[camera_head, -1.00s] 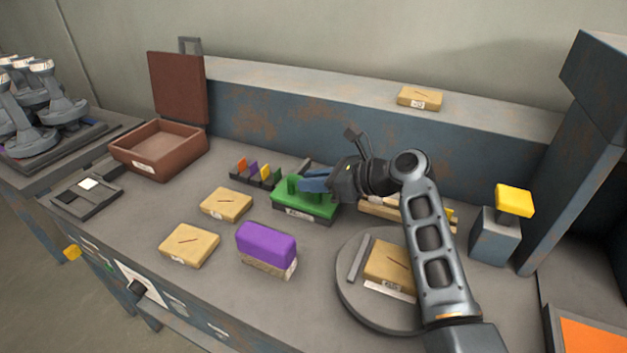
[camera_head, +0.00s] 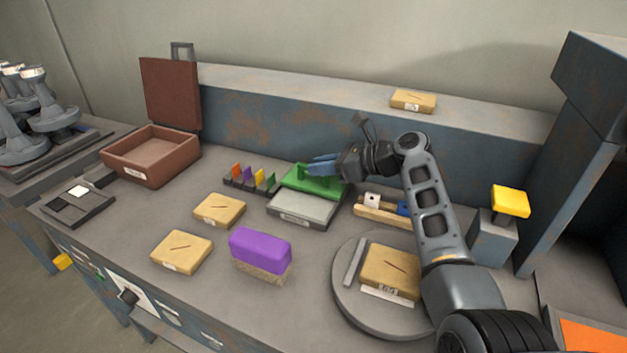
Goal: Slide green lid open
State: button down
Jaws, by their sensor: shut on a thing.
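The green lid (camera_head: 312,184) sits toward the back of a low grey box (camera_head: 302,209). The front part of the box is uncovered and shows a pale grey top or inside. My gripper (camera_head: 318,166) is shut at the lid's raised green handle, with its blue fingers reaching in from the right. The arm comes from the lower right. The fingers partly hide the handle.
A row of coloured tabs (camera_head: 249,179) stands close left of the lid. A wooden holder (camera_head: 383,209) is to the right, partly behind my arm. A purple-topped block (camera_head: 260,252), tan blocks (camera_head: 219,210) and a round plate (camera_head: 350,297) lie in front. A rusty ledge (camera_head: 270,118) runs behind.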

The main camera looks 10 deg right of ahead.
jog(key=shift+w+d+f, duration=0.1)
jog(key=shift+w+d, duration=0.3)
jog(key=shift+w, duration=0.15)
jog(key=c, duration=1.1)
grip_release()
jog(key=shift+v, duration=3.95)
